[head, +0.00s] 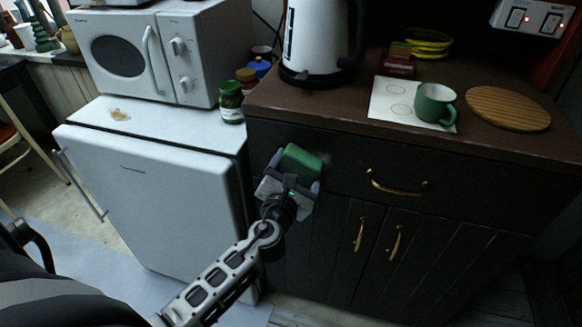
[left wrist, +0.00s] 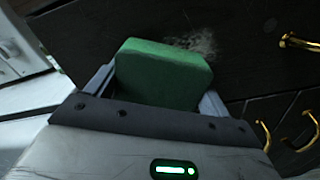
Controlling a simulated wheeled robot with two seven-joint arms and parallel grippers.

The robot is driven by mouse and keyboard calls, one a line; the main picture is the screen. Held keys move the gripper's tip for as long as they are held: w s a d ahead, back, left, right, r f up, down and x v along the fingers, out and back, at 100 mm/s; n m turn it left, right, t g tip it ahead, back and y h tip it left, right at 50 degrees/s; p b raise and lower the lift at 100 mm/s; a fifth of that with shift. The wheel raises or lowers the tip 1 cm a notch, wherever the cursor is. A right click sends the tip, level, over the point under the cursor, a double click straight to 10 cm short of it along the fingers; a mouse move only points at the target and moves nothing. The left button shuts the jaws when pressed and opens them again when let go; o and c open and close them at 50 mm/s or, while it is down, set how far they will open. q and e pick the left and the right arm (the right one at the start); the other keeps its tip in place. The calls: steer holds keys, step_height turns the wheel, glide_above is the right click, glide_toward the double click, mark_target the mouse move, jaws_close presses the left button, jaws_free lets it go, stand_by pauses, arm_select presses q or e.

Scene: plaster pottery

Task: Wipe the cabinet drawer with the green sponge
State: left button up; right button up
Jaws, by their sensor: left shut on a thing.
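The green sponge (head: 301,162) is held between the fingers of my left gripper (head: 290,182), in front of the dark cabinet drawer (head: 350,172). In the left wrist view the sponge (left wrist: 163,75) sits between both fingers, near the drawer face (left wrist: 240,35). A pale smudge (left wrist: 195,42) shows on the drawer just beyond the sponge; it also shows faintly in the head view (head: 326,158). I cannot tell whether the sponge touches the drawer. The drawer has a brass handle (head: 398,187) to the right of the sponge. My right gripper is not in view.
A white fridge (head: 150,190) stands left of the cabinet, with a microwave (head: 150,55) and a green jar (head: 231,102) on top. The countertop holds a kettle (head: 315,40), a green mug (head: 435,104) and a round wooden board (head: 508,108). Brass door handles (head: 395,242) project below the drawer.

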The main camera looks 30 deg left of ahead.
mark_target(279, 164)
arm_select(q)
steer(key=shift+w+d+r, duration=0.1)
steer(key=shift+w+d, duration=0.2)
steer(key=shift+d, duration=0.9)
steer(key=shift+w+d+f, duration=0.1)
steer(key=shift+w+d, duration=0.2)
steer(key=shift+d, duration=0.95)
steer(key=shift+w+d+r, duration=0.1)
steer(key=shift+w+d, duration=0.2)
steer(key=shift+d, duration=0.9)
steer(key=shift+s+a+p, duration=0.25)
steer(key=shift+a+p, duration=0.3)
steer(key=shift+a, duration=0.55)
steer(key=shift+s+a+p, duration=0.15)
steer(key=shift+s+a, duration=0.05)
steer(key=shift+a, duration=0.75)
steer(key=shift+s+a+p, duration=0.15)
steer(key=shift+s+a, duration=0.05)
steer(key=shift+a, duration=0.75)
steer(key=shift+s+a, duration=0.3)
steer(key=shift+a, duration=0.65)
steer(key=shift+s+a, duration=0.2)
steer(key=shift+a, duration=0.75)
steer(key=shift+s+a, duration=0.15)
steer(key=shift+a, duration=0.75)
